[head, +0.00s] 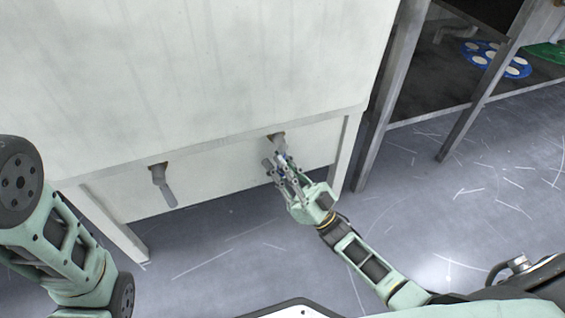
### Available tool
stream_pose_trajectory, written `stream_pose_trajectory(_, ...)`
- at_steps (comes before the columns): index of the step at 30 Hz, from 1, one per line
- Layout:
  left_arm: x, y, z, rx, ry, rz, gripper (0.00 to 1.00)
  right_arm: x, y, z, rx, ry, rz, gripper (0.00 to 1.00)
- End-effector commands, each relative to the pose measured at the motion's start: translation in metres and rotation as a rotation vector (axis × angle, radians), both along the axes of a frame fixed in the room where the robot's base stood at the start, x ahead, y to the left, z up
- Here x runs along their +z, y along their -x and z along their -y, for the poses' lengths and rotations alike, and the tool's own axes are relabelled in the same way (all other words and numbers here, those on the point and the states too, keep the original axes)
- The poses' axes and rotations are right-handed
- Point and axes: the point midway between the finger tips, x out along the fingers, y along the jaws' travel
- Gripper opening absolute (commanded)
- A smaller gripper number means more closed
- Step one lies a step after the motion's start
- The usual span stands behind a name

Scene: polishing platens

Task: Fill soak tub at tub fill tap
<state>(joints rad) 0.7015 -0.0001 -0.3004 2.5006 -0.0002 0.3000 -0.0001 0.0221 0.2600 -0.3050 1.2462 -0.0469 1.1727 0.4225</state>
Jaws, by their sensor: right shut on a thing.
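A large white box-like unit (190,70) fills the upper left, with two grey lever handles low on its front. The left lever (163,186) hangs down, slanting slightly right, with nothing touching it. The right lever (277,138) shows only its top mount; the rest is hidden by my right gripper (277,168). My right gripper is shut on this right lever. I cannot tell which lever belongs to the tub fill tap, and I see no water. My left arm shows at the left edge, but its gripper is out of view.
A grey metal-framed bench (450,75) stands at the upper right, close to the white unit. On it lie a blue disc with white circles (497,59) and a partly cut-off green disc (548,52). The scratched grey floor (500,190) is clear at the right.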

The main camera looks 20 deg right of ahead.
Motion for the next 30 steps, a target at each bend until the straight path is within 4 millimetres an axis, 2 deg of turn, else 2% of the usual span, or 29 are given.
stream_pose_trajectory(9, 0.000, 0.000, 0.000, 0.000, 0.000, 0.000, 0.40, 0.000, 0.000, 0.002, 0.001, -0.011, -0.004, 0.00)
stream_pose_trajectory(10, 0.000, 0.000, 0.000, 0.000, 0.000, 0.000, 0.40, 0.000, 0.000, 0.002, 0.000, -0.010, -0.004, 0.17)
stream_pose_trajectory(16, 0.000, 0.000, 0.000, -0.001, 0.000, 0.000, 0.40, 0.000, 0.000, 0.001, 0.001, -0.007, -0.003, 0.34)
stream_pose_trajectory(25, 0.000, -0.003, 0.000, 0.002, 0.000, -0.008, 0.40, -0.001, 0.001, 0.001, 0.001, -0.004, -0.002, 0.34)
stream_pose_trajectory(30, 0.000, -0.002, 0.000, 0.000, 0.001, -0.005, 0.40, -0.013, 0.010, 0.008, 0.001, -0.002, -0.005, 0.34)
